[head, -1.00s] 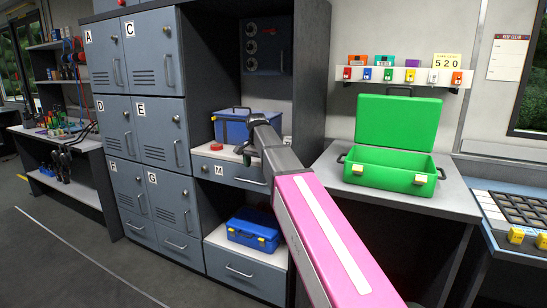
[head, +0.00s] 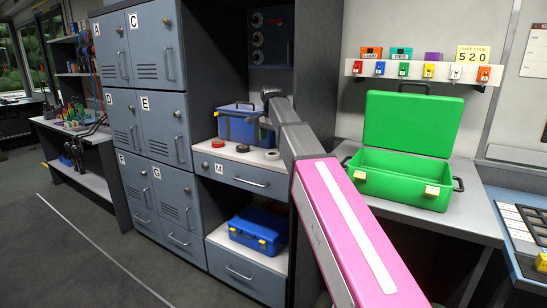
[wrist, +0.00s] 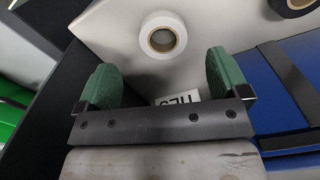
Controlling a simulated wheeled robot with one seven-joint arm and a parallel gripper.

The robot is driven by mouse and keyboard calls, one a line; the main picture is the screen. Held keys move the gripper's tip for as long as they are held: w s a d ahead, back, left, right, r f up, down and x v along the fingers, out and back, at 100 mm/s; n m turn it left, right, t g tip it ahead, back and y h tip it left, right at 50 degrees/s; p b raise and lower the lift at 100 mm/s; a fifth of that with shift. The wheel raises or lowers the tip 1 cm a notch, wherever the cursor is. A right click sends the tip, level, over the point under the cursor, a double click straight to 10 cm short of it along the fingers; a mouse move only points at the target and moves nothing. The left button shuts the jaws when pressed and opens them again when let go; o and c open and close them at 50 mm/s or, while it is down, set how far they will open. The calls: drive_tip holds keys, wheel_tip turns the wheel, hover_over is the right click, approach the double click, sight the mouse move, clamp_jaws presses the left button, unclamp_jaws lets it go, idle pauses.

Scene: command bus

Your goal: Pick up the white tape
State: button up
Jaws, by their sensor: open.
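The white tape (wrist: 148,46) is a roll with a brown core lying flat on the pale shelf top. In the wrist view it is just beyond my gripper (wrist: 160,82), roughly centred between the two green fingertips. My gripper is open and empty, apart from the tape. In the head view the white tape (head: 272,155) is the rightmost of three rolls on the shelf above drawer M, below my arm's end. A black roll (head: 243,148) and a red roll (head: 218,144) lie to its left. The black roll is partly cut off in the wrist view (wrist: 296,9).
A blue toolbox (head: 236,126) stands behind the rolls and shows close to the right fingertip side in the wrist view (wrist: 280,90). A dark cabinet wall is beside the shelf. An open green case (head: 405,175) stands on the right-hand counter.

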sight(272, 156)
drive_tip(key=shift+w+f, duration=0.15)
drive_tip(key=shift+f, duration=3.2)
drive_tip(key=c, duration=1)
